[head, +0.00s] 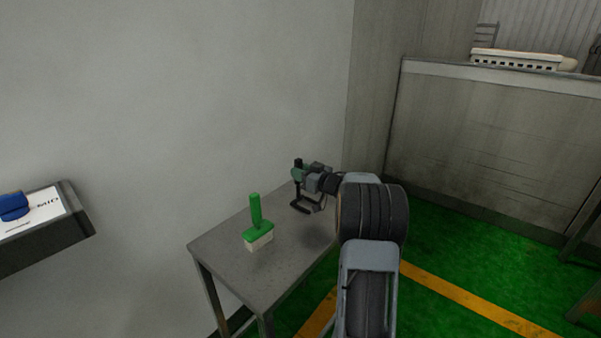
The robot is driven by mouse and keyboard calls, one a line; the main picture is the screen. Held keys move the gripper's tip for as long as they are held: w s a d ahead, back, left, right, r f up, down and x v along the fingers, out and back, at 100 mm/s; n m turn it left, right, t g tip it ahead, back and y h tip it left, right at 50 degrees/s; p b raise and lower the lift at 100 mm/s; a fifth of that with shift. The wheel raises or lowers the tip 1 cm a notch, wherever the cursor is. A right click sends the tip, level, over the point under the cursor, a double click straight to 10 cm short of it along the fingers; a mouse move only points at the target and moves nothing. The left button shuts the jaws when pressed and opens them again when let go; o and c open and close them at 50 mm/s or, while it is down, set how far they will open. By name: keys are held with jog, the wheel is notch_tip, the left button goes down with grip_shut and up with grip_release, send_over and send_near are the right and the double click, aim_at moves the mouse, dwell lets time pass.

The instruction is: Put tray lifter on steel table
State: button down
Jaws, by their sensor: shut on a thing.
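The steel table (221,252) is a small grey table against the pale wall. My gripper (303,178) is over its far right part, at the end of my arm. It is shut on a dark thing with a green part, which I take to be the tray lifter (299,197). The lifter's dark lower part hangs close over the tabletop; I cannot tell whether it touches. The gripper hides part of it, and the fingers are too small to make out.
A green-handled block (258,232) with a pale base stands upright on the table, left of the lifter. A dark-edged shelf (62,236) with a blue item (13,206) juts out at left. Grey panels (475,135) stand at back right. Green floor lies right of the table.

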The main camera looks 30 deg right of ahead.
jog(key=c, duration=0.9)
grip_release()
jog(key=shift+r, duration=0.15)
jog(key=p+v, duration=0.2)
jog(key=v, duration=1)
jog(key=w+a+r+m+g+h, duration=0.15)
jog(key=a+m+g+h, duration=0.3)
jog(key=a+h, duration=0.55)
jog(key=s+a+f+g+y, duration=0.1)
jog(key=s+a+f+g, duration=0.1)
jog(key=s+a, duration=0.4)
jog(key=s+a+f+g+y, duration=0.1)
jog(key=s+a+f+g, duration=0.2)
jog(key=s+a, duration=0.3)
jog(key=s+a+f+g+y, duration=0.2)
jog(key=s+a+f+g, duration=0.1)
jog(key=s+a, duration=0.3)
jog(key=shift+s+a+n+g, duration=0.1)
jog(key=shift+s+n+g, duration=0.25)
jog(key=shift+s+g, duration=0.65)
